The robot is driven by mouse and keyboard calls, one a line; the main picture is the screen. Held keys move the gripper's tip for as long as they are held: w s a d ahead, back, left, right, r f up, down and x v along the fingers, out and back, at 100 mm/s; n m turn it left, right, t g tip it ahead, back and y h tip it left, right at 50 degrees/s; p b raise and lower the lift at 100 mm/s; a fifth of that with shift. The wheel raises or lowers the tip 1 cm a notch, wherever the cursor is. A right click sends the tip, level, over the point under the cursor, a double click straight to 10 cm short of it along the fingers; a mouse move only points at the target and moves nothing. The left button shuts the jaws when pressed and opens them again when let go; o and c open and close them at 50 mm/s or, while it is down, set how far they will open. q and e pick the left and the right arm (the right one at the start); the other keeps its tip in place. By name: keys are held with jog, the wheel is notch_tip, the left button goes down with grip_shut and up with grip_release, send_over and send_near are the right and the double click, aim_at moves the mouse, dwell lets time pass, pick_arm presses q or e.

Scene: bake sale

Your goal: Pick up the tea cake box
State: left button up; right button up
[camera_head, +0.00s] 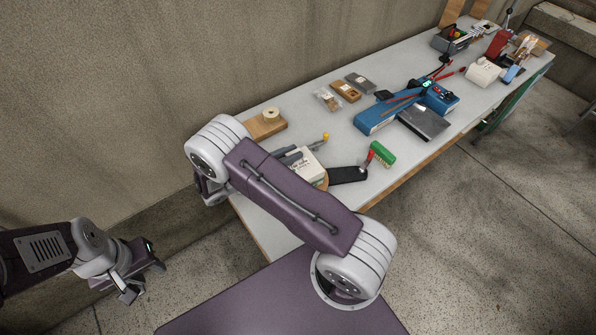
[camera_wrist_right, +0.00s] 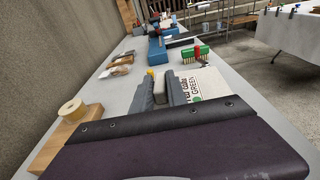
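The tea cake box, a pale box with dark lettering and the word GREEN in the right wrist view (camera_wrist_right: 205,84), lies on the table. In the head view its pale top (camera_head: 303,168) shows just beyond my right upper arm, which hides part of it. My right gripper (camera_wrist_right: 161,92) reaches over the table with two grey fingers apart. The box is to the right of these fingers in the wrist view; I cannot tell whether they touch. A grey item shows between or beyond the fingertips. My left gripper (camera_head: 143,280) hangs off the table at lower left, open and empty.
A tape roll (camera_head: 270,114) sits on a wooden block at left. A yellow-knobbed item (camera_head: 325,136), a black flat item (camera_head: 348,174) and a green brush-like item (camera_head: 382,154) are close to the box. Small packs (camera_head: 345,91) and blue devices (camera_head: 380,113) stand further back.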

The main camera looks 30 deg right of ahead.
grip_shut()
jog(key=shift+r, duration=0.3)
jog(key=r, duration=0.2)
jog(key=d+r, duration=0.1)
jog(key=r, duration=0.1)
jog(key=shift+s, duration=0.15)
jog(key=s+d+r, duration=0.4)
jog(key=d+r, duration=0.2)
jog(key=d, duration=0.4)
jog(key=shift+s+r, duration=0.15)
jog(key=shift+r, duration=0.05)
jog(key=shift+a, duration=0.1)
